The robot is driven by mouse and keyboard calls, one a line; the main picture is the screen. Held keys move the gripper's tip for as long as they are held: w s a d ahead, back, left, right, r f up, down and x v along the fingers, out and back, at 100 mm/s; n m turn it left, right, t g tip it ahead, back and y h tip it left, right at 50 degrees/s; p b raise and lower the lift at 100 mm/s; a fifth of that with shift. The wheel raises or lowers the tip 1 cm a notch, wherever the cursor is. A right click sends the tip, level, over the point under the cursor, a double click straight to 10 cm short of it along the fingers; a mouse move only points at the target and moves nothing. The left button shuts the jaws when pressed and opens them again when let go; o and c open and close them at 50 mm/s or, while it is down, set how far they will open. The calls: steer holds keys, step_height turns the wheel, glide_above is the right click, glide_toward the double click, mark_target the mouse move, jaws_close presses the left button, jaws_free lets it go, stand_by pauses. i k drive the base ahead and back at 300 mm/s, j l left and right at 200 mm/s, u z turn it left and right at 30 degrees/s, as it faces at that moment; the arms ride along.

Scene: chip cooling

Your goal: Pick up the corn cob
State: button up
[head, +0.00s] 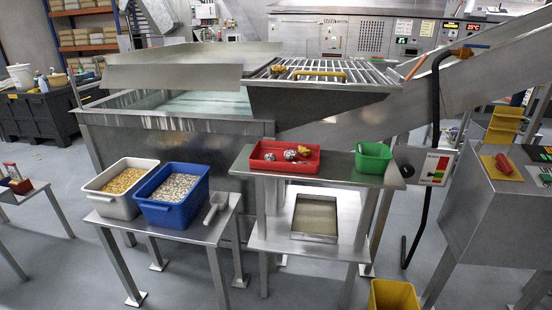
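No corn cob can be made out for certain. A shallow red tray (285,170) on the steel table right of centre holds a small yellow piece (304,151) at its right end. Another yellowish piece (269,157) lies at its left, with a silvery lump (290,155) between them. These are too small to identify surely. A further small yellow object (279,69) rests on the metal grille at the back. My gripper is not in view.
A green bin (373,158) stands right of the red tray. A white tub (112,204) of yellow bits and a blue tub (172,213) of pale bits stand on a lower table with a metal scoop (216,207). A yellow bin (393,296) stands at the bottom edge.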

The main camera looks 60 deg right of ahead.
mark_target(276, 69)
steer(key=i+z, duration=0.15)
steer(key=z, duration=0.35)
steer(key=i+j+z, duration=0.1)
steer(key=z, duration=0.35)
steer(key=i+j+z, duration=0.1)
steer(key=j+z, duration=0.15)
steer(key=z, duration=0.25)
steer(key=j+z, duration=0.2)
steer(key=z, duration=0.3)
steer(key=i, duration=0.05)
